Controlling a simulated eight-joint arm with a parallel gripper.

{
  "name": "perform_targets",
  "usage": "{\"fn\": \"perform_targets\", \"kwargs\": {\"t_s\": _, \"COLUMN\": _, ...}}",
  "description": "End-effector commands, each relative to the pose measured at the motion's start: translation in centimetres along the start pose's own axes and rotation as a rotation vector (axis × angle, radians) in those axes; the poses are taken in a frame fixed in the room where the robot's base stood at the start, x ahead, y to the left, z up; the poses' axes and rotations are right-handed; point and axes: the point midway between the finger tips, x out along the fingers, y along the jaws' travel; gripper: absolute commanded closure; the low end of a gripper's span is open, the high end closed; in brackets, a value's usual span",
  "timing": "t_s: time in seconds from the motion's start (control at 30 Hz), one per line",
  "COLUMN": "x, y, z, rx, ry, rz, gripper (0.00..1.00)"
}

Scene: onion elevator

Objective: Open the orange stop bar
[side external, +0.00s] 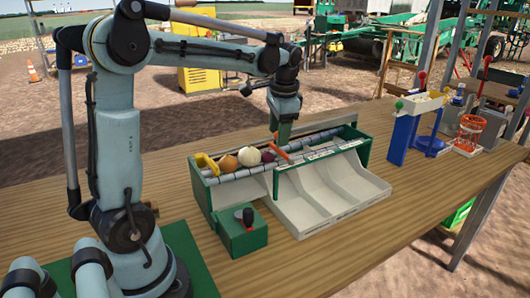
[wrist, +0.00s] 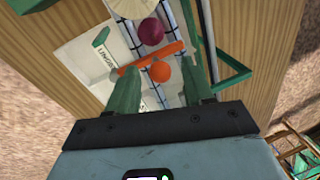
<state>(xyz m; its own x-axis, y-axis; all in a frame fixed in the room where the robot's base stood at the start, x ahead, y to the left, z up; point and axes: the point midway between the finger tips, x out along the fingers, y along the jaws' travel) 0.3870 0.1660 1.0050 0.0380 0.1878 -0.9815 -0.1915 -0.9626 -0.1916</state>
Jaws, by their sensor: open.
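The orange stop bar (side external: 282,154) lies slantwise across the roller lane of the green and white sorter (side external: 318,222), next to the red onion (side external: 268,155). In the wrist view the bar (wrist: 141,61) crosses the lane, with the red onion (wrist: 151,31) beyond it and a round orange thing (wrist: 161,71) on the near side. My gripper (side external: 281,138) points down above the lane, close to the bar. In the wrist view its two fingers (wrist: 163,78) are apart, with the round orange thing showing between them. Contact with the bar cannot be told.
A pale onion (side external: 249,156) and a tan onion (side external: 228,163) sit left of the red one, by a yellow part (side external: 206,163). A green box with a dark knob (side external: 241,232) stands in front. A blue stand (side external: 402,134) is to the right. Bare table lies between.

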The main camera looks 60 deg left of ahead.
Motion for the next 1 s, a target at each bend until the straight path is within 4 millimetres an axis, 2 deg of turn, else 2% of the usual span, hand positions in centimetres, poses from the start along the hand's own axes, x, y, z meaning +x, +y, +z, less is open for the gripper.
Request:
{"fn": "perform_targets", "kwargs": {"t_s": 0.03, "x": 0.0, "y": 0.0, "z": 0.0, "rx": 0.000, "ry": 0.000, "rz": 0.000, "gripper": 0.53}}
{"fn": "perform_targets", "kwargs": {"t_s": 0.33, "x": 0.0, "y": 0.0, "z": 0.0, "rx": 0.000, "ry": 0.000, "rz": 0.000, "gripper": 0.99}}
{"fn": "perform_targets", "kwargs": {"t_s": 0.63, "x": 0.0, "y": 0.0, "z": -0.1, "rx": 0.015, "ry": 0.003, "rz": 0.001, "gripper": 1.00}}
{"fn": "perform_targets", "kwargs": {"t_s": 1.0, "x": 0.0, "y": -0.1, "z": -1.6, "rx": 0.249, "ry": 0.049, "rz": 0.000, "gripper": 1.00}}
